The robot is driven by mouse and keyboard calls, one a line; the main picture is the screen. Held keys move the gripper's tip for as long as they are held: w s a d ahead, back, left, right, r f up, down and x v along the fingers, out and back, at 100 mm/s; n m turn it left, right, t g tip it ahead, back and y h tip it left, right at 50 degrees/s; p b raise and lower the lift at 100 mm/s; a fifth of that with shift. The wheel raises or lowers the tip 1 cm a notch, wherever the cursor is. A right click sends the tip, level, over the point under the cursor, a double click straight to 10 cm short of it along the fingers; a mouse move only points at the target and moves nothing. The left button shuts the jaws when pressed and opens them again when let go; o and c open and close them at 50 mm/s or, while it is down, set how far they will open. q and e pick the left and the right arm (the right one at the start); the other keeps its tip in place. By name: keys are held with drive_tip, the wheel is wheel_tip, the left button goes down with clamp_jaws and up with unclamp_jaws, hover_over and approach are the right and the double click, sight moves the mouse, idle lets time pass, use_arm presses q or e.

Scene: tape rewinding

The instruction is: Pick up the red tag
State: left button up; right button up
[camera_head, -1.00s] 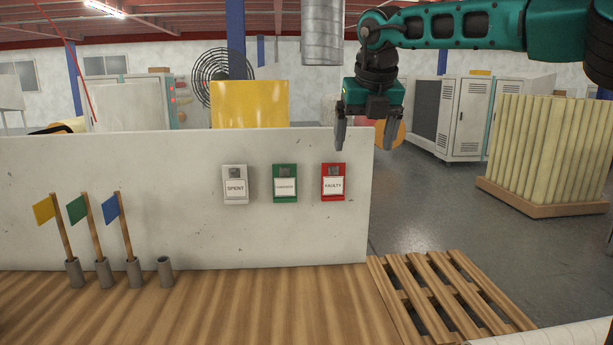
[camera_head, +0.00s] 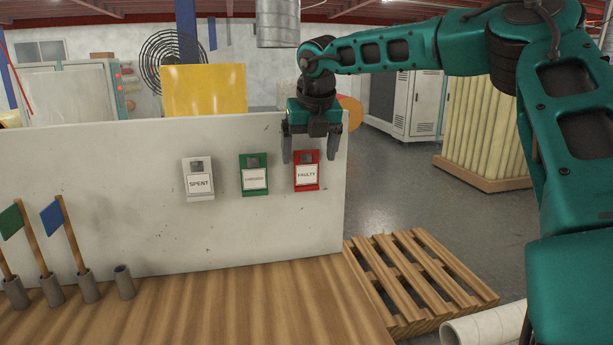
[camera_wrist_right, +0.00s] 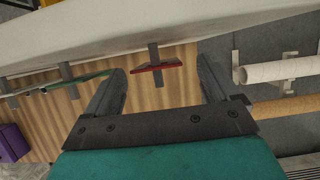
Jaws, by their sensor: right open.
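The red tag (camera_head: 306,184), labelled FAULTY, hangs on the pale upright panel (camera_head: 110,205), rightmost of three tags. My right gripper (camera_head: 310,156) points down with its fingers spread around the red tag's top in the head view. In the right wrist view the red tag (camera_wrist_right: 158,66) shows as a thin edge between the open fingers (camera_wrist_right: 160,78), beyond the palm. I see no contact between fingers and tag. My left gripper is not in view.
A green tag (camera_head: 254,187) and a white SPENT tag (camera_head: 198,193) hang to the left. Grey tubes, some with flags, stand on the wooden table (camera_head: 230,305) by the panel. A pallet (camera_head: 420,280) lies on the floor at right.

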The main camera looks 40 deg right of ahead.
sight(307, 171)
drive_tip(key=x, duration=0.5)
drive_tip(key=shift+s+a, duration=0.15)
drive_tip(key=shift+a, duration=0.05)
drive_tip(key=c, duration=1)
